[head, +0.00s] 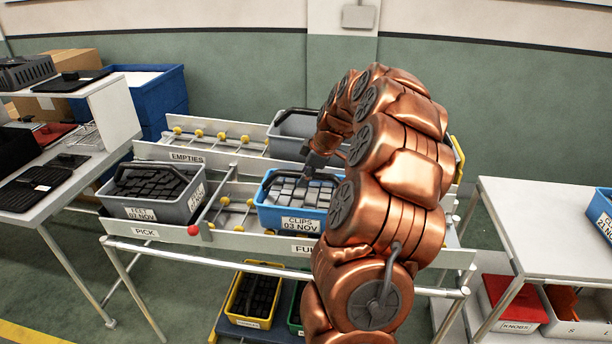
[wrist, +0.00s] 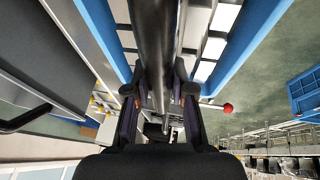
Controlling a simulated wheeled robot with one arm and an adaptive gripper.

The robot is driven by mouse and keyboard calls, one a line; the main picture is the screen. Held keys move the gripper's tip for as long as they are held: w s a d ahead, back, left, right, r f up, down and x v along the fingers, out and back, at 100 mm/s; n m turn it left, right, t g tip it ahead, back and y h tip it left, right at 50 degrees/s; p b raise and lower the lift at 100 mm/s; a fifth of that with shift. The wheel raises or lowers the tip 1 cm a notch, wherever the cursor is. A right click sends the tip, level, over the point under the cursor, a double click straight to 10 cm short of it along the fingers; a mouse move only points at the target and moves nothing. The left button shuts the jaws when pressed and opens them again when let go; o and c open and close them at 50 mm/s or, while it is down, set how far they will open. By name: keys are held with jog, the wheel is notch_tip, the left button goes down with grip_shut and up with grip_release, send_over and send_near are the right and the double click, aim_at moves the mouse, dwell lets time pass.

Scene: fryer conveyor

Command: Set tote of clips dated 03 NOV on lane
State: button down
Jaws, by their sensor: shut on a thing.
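The blue tote labelled CLIPS 03 NOV (head: 292,219) holds dark and grey clips. It is at the near lane, right of the stop bar, above the sign that starts FU (head: 303,249). I cannot tell whether its base rests on the rollers. My gripper (head: 309,170) is over the tote, shut on its dark handle. In the wrist view, the fingers (wrist: 159,98) close on the dark handle bar (wrist: 154,40), with the blue tote walls (wrist: 260,45) on both sides. My arm hides part of the lane's right end.
A grey tote labelled FELT (head: 140,214) sits in the PICK section. A bar with a red knob (head: 193,231) crosses between it and the blue tote. Another grey tote (head: 290,131) is on the EMPTIES lane behind. A white table (head: 540,220) stands right.

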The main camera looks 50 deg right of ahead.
jog(key=shift+f, duration=0.1)
dwell(0.3)
jog(key=c, duration=0.9)
grip_release()
jog(key=v, duration=1.2)
